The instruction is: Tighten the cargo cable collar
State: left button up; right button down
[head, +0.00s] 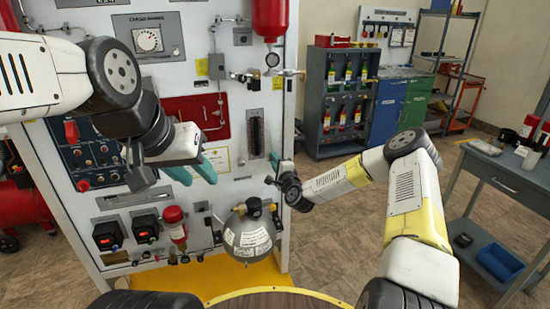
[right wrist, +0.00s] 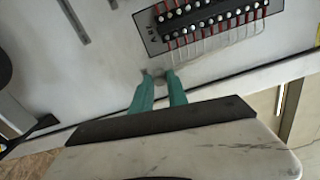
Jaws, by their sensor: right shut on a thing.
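My right gripper (right wrist: 160,76) is shut in the right wrist view, its teal fingertips around a small grey part (right wrist: 158,72) at the white panel's face. This part may be the cargo cable collar; it is too small and too covered to be sure. In the head view my right gripper (head: 273,160) is at the panel's right edge, just right of the black terminal strip, and its grip is hidden. My left gripper (head: 193,170) has its teal fingers apart and empty, in front of the panel's middle.
A side table (head: 505,170) stands at far right. The floor between is clear.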

jog(key=shift+f+m, duration=0.1)
jog(key=shift+m, duration=0.6)
jog(key=c, duration=1.3)
grip_release()
jog(key=v, duration=0.8)
